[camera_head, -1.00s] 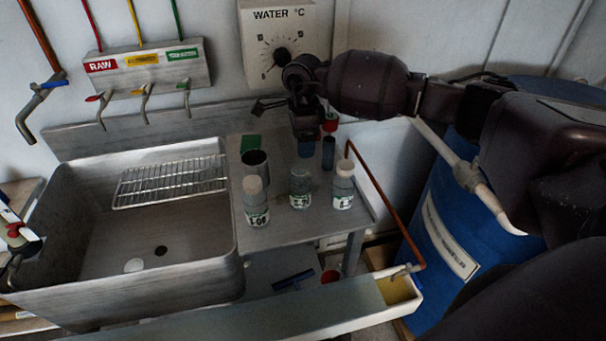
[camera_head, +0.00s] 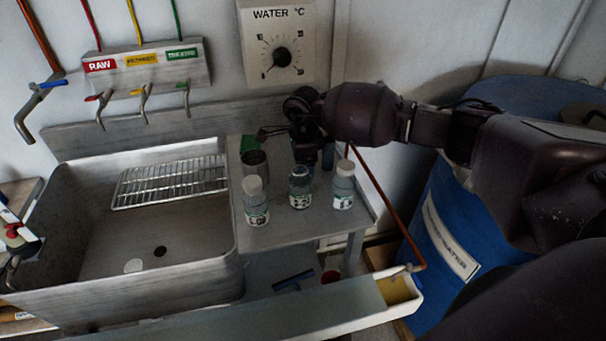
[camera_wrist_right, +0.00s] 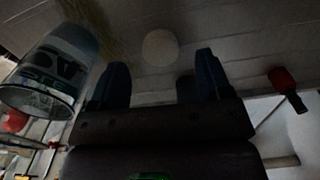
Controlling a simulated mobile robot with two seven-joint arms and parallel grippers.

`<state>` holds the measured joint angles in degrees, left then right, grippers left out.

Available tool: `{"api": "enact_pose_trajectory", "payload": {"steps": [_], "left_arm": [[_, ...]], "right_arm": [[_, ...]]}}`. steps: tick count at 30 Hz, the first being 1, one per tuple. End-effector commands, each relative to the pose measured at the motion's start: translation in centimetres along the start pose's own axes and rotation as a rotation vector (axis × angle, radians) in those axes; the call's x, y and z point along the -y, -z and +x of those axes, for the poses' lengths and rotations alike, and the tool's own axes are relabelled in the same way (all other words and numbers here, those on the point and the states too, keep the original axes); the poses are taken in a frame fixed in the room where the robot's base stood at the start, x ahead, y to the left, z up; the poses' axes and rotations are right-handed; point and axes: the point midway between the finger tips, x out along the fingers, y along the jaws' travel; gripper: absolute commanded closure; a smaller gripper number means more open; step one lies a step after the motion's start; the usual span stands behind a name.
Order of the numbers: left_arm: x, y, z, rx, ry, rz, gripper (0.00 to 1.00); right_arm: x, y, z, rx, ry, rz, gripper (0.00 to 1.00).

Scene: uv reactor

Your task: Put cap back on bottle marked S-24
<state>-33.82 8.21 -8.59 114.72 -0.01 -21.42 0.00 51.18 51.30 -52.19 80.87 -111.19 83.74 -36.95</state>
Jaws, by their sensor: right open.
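Three bottles stand upright on the steel counter. The left bottle (camera_head: 256,203) and right bottle (camera_head: 343,188) have pale caps on. The middle bottle (camera_head: 300,190) shows an open mouth; its label is too small to read surely. My right gripper (camera_head: 312,160) is low behind the middle bottle. In the right wrist view the right gripper (camera_wrist_right: 157,75) is open and empty. A pale round disc, apparently the cap (camera_wrist_right: 160,47), lies ahead between its fingers without visible contact. A clear bottle (camera_wrist_right: 45,80) is close at the left of that view. My left gripper is not seen.
The sink (camera_head: 190,240) with a wire rack (camera_head: 170,181) is at left. A copper pipe (camera_head: 375,205) and blue barrel (camera_head: 440,245) are at right. A red-handled item (camera_wrist_right: 283,80) shows in the wrist view.

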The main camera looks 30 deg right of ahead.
Motion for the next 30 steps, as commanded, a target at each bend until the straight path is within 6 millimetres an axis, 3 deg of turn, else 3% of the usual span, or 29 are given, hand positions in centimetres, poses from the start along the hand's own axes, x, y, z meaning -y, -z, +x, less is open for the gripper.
{"api": "enact_pose_trajectory", "payload": {"steps": [6, 17, 27, 30], "left_arm": [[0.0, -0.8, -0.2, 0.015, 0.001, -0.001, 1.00], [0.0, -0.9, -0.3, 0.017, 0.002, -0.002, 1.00], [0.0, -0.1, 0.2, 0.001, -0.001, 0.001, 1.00], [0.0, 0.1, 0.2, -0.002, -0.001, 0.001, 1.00]], "right_arm": [[0.0, -0.1, 2.7, 0.000, -0.001, 0.000, 0.29], [0.0, 0.0, 2.8, 0.000, 0.001, 0.000, 0.30], [0.0, 0.0, 2.8, 0.000, 0.001, 0.000, 0.82], [0.0, 0.0, 2.8, 0.000, 0.000, 0.000, 0.83]]}}
